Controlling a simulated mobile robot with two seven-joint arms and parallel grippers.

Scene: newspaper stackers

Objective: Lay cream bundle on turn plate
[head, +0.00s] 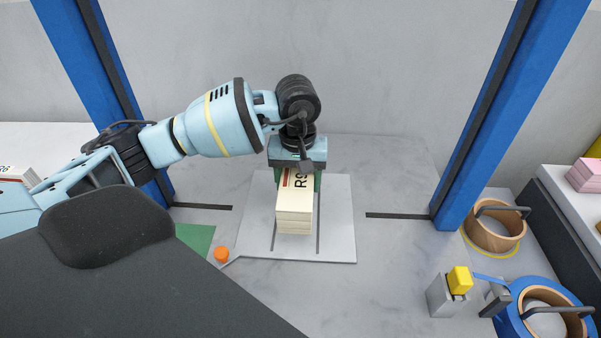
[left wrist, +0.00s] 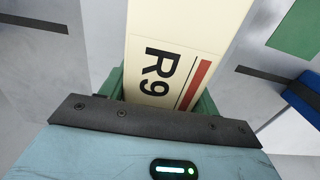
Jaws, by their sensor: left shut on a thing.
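The cream bundle (head: 295,213) has a label with black lettering and a red stripe on its top. In the left wrist view the bundle (left wrist: 190,40) reads "R9". My left gripper (head: 298,180) is shut on the bundle's far end, with green fingers at its sides. The grey turn plate (head: 335,225), with two dark slots, lies under the bundle. The bundle is over the middle of the plate, roughly in line with the slots. I cannot tell whether it touches the plate. My right gripper is not in view.
Blue posts (head: 485,115) stand on both sides. An orange knob (head: 221,255) sits at the plate's front left corner, near a green patch (head: 195,238). Strap rolls (head: 494,228) and a yellow-topped block (head: 459,280) stand at right. Pink bundles (head: 585,175) lie far right.

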